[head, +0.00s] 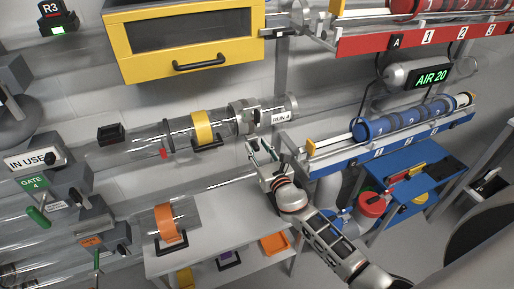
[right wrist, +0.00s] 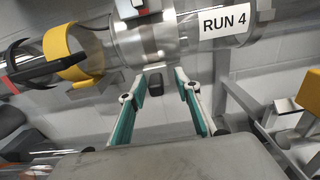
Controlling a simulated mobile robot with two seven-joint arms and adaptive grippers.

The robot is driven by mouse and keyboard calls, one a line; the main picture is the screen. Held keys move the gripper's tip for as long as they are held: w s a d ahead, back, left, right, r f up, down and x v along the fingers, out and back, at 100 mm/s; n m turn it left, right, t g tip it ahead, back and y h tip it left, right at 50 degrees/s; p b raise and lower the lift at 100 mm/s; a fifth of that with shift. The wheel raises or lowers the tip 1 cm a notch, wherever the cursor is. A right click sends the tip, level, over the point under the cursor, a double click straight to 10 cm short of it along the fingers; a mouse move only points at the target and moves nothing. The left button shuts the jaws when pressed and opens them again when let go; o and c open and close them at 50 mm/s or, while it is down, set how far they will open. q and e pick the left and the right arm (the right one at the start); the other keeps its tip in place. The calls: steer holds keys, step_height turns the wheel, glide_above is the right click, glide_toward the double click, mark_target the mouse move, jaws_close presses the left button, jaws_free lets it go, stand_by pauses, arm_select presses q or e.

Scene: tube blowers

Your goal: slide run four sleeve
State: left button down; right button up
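The run four tube crosses the upper middle of the head view, with a white RUN 4 label (head: 281,117) that also shows in the right wrist view (right wrist: 228,24). A yellow band (head: 204,127) with a black handle sits further left on the tube. My right gripper (head: 258,150) is just below the collar. In the wrist view its teal fingers (right wrist: 158,92) are apart, with nothing between them. My left gripper is not in view.
A blue-railed rack (head: 390,143) with blue cylinders stands right of my right gripper. A grey bench (head: 225,225) lies below, with an orange-banded clear tube (head: 167,223) on it. A yellow cabinet (head: 185,35) hangs above the tube.

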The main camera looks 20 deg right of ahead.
steer(key=s, duration=1.2)
steer(key=shift+d, duration=0.2)
steer(key=s+d+m+g+h, duration=0.6)
steer(key=s+d+m, duration=0.55)
steer(key=m, duration=0.75)
steer(key=s+f+m+g, duration=0.4)
steer(key=s+m+g, duration=0.1)
steer(key=s+m, duration=0.6)
steer(key=w+a+f+m+t+y, duration=0.1)
steer(key=a+f+m+t+y, duration=0.1)
steer(key=a+f+y, duration=0.6)
steer(key=a+f+t, duration=0.1)
steer(key=a+f, duration=0.5)
steer(key=a, duration=0.2)
steer(key=shift+a+t, duration=0.35)
steer(key=shift+t, duration=0.05)
